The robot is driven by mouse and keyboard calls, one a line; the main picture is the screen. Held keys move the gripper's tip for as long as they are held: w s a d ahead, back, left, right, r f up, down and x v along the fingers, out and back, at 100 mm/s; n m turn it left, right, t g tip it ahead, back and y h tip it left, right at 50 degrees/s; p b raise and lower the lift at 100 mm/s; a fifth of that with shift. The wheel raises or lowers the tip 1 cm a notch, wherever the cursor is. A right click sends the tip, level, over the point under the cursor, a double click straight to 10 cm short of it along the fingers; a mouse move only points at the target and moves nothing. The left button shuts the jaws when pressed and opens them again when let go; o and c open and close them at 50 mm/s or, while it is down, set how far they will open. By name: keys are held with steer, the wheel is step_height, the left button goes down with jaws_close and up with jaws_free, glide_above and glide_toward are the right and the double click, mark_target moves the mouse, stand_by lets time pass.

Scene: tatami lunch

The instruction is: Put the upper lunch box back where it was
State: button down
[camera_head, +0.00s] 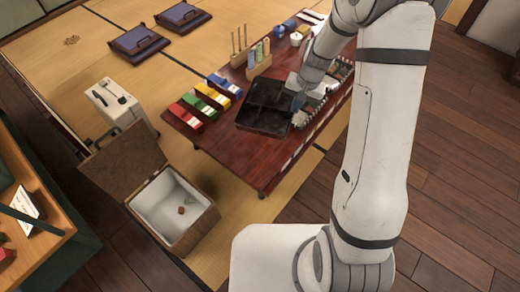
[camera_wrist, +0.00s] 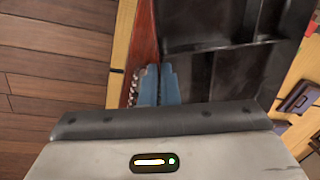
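A black lunch box (camera_head: 262,117) with inner dividers is at the near part of the low red-brown table (camera_head: 232,150). It also shows in the wrist view (camera_wrist: 235,75), filling the upper right, and the compartments I can see look empty. I cannot tell whether it rests on another box or is held just above the table. My gripper (camera_head: 299,101) is at its right edge. In the wrist view the two blue-grey fingers (camera_wrist: 158,85) are close together, one on each side of the box's wall. The arm hides part of the table behind.
Red, green, yellow and blue packs (camera_head: 208,103) line the table's left side. A wooden stand (camera_head: 258,65) with coloured cylinders stands behind the box. An open-lidded cooler (camera_head: 174,207) is on the floor at front left. Dark floor cushions (camera_head: 141,43) lie beyond.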

steer(key=a+f+m+b, duration=0.1)
steer(key=f+b, duration=0.1)
steer(key=f, duration=0.3)
steer(key=s+a+f+m+b, duration=0.1)
steer(key=a+f+m+b, duration=0.1)
steer(key=f, duration=0.4)
steer(key=s+a+f+m+b, duration=0.1)
steer(key=f+b, duration=0.1)
steer(key=f, duration=0.4)
steer(key=shift+a+f+t+b, duration=0.2)
steer(key=shift+f+t+b, duration=0.05)
steer(key=shift+t+b, duration=0.1)
steer(key=b+x, duration=0.2)
steer(key=x, duration=0.1)
steer(key=d+b+x, duration=0.1)
steer(key=x, duration=0.1)
steer(key=shift+s+f, duration=0.2)
steer(key=shift+s, duration=0.1)
steer(key=shift+r, duration=0.1)
steer(key=c, duration=2.1)
jaws_free()
steer(key=o, duration=0.4)
